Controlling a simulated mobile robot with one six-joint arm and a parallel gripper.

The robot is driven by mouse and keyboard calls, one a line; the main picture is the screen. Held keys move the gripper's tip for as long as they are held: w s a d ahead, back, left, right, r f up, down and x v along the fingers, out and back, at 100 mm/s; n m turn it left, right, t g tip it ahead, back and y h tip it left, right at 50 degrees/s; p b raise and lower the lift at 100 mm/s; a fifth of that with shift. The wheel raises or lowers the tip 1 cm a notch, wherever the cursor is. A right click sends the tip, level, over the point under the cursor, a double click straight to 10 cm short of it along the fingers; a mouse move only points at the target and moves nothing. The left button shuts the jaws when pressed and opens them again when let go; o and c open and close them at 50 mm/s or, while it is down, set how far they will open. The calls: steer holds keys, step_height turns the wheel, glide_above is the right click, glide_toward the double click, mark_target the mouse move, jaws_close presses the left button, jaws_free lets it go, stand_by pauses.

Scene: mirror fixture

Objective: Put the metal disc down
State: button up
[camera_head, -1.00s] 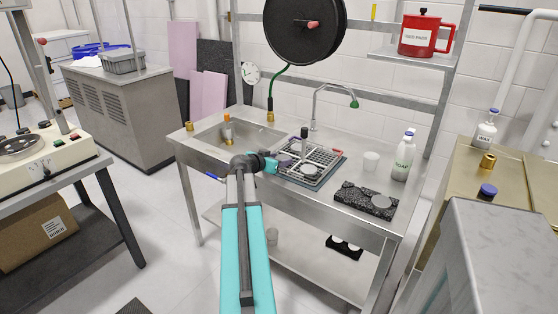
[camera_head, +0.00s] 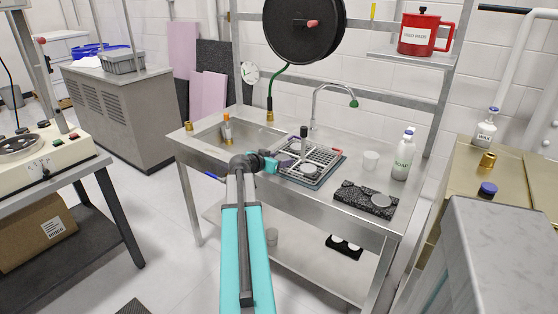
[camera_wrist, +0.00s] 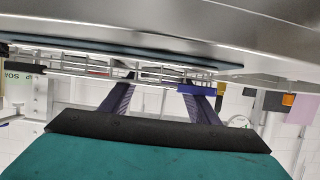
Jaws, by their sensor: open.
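A round grey metal disc (camera_head: 308,168) lies on the wire rack (camera_head: 325,155) on the sink's drainboard. Another grey disc (camera_head: 381,200) lies on a black foam block (camera_head: 352,193) at the counter's right front. My gripper (camera_head: 284,161) is just left of the rack, low over the counter. In the wrist view, my gripper (camera_wrist: 160,90) has its two dark fingers spread apart, with no disc visible between them. The rack (camera_wrist: 100,66) shows beyond the fingers there, upside down. I cannot tell whether the fingers touch the rack.
The sink basin (camera_head: 235,136) is left of the rack. A dark upright post (camera_head: 304,133) stands at the rack, with the faucet (camera_head: 322,100) behind. More pale discs (camera_head: 345,244) lie on the lower shelf.

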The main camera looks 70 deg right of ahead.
steer(key=shift+w+r+p, duration=0.15)
steer(key=shift+p, duration=0.2)
steer(key=shift+w+a, duration=0.1)
steer(key=shift+a, duration=0.25)
steer(key=b+v, duration=0.1)
steer(key=v, duration=1)
steer(key=shift+r+b, duration=0.25)
steer(key=shift+b, duration=0.05)
steer(key=shift+a, duration=0.1)
